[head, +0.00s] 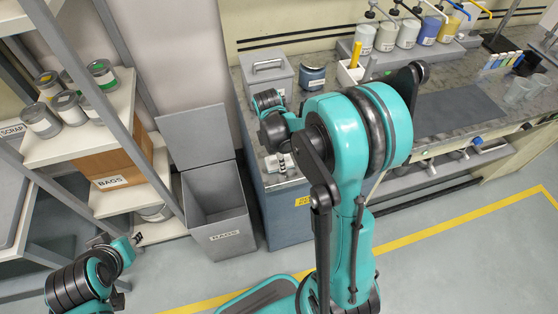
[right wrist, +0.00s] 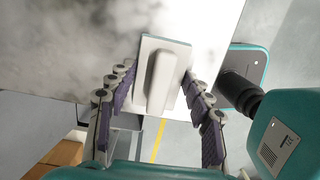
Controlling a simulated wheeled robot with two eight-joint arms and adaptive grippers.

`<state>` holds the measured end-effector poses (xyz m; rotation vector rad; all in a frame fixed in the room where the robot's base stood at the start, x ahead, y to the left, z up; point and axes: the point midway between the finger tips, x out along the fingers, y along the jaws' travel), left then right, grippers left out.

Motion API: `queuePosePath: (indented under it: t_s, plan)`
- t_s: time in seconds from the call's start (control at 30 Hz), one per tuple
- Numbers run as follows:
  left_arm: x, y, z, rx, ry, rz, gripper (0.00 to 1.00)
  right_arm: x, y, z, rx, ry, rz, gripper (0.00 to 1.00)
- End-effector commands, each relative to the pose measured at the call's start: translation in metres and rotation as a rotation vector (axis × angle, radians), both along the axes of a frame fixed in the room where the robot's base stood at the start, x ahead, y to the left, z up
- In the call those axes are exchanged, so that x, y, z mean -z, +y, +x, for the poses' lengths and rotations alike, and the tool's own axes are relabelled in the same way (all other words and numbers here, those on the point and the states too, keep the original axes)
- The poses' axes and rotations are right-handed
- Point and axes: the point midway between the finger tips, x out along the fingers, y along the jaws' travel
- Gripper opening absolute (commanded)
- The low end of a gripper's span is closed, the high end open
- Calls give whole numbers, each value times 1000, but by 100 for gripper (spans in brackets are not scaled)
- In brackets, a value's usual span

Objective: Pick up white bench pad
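The white bench pad (right wrist: 162,80) shows in the right wrist view as a pale block with a raised, rounded grip bar on top. It lies by the edge of a light mottled bench top (right wrist: 60,50). My right gripper (right wrist: 159,72) is open, with one jointed finger on each side of the pad. I cannot tell whether the fingers touch it.
Shelves with cans (head: 42,120) are at far left. The floor at right is clear.

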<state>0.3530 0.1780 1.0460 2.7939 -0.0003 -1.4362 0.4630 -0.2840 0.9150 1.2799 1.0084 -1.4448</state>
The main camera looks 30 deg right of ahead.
Motion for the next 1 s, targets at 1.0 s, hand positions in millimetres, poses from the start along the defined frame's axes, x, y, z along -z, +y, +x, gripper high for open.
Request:
queuePosePath:
  t_s: [1.0]
  plan:
    - [-42, 0, 0, 0, 0, 0, 32, -89, -39, -68, 6, -1, 0, 17]
